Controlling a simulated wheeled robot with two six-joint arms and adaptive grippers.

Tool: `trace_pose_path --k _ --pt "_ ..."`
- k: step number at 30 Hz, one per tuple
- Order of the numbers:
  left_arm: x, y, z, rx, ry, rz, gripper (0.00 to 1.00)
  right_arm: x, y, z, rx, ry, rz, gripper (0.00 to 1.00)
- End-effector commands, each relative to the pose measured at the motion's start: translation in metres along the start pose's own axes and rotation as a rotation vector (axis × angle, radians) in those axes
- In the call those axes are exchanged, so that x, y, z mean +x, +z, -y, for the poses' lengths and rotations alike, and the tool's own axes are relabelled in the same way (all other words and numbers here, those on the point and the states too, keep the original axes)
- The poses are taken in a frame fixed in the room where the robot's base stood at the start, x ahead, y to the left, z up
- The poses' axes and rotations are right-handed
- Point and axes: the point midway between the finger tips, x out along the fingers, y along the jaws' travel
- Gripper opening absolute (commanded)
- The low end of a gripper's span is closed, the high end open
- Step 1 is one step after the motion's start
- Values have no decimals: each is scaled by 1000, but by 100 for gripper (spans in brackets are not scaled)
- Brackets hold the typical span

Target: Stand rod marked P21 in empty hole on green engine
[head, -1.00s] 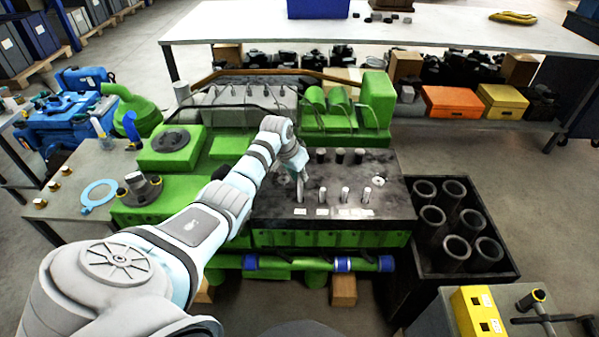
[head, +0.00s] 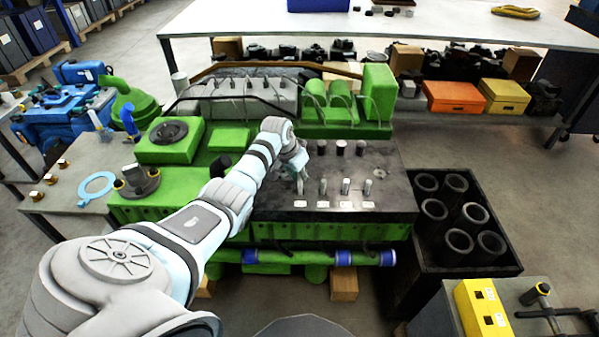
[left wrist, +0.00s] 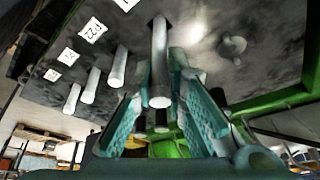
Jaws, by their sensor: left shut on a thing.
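My left gripper (head: 300,170) is over the left end of the front row of rods on the green engine (head: 330,235). In the left wrist view its fingers (left wrist: 160,108) are closed around a pale rod (left wrist: 160,62). The rod's far end meets a dark spot in the engine's dark top face (head: 270,200); I cannot tell how deep it sits. One label reads P22 (left wrist: 92,29); the label by the held rod is cut off. My right gripper is not in view.
Several short dark cylinders (head: 340,147) stand in a row behind the pale rods. A round feature (head: 380,173) lies at the right of the top face. A black crate of cylinder liners (head: 415,262) stands right of the engine.

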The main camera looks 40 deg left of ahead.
Motion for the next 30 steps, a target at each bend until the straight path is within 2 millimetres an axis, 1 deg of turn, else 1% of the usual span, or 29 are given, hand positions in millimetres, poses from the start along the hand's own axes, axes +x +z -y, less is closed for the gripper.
trace_pose_path --k 30 --pt "34 14 0 0 0 -1 0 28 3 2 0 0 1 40"
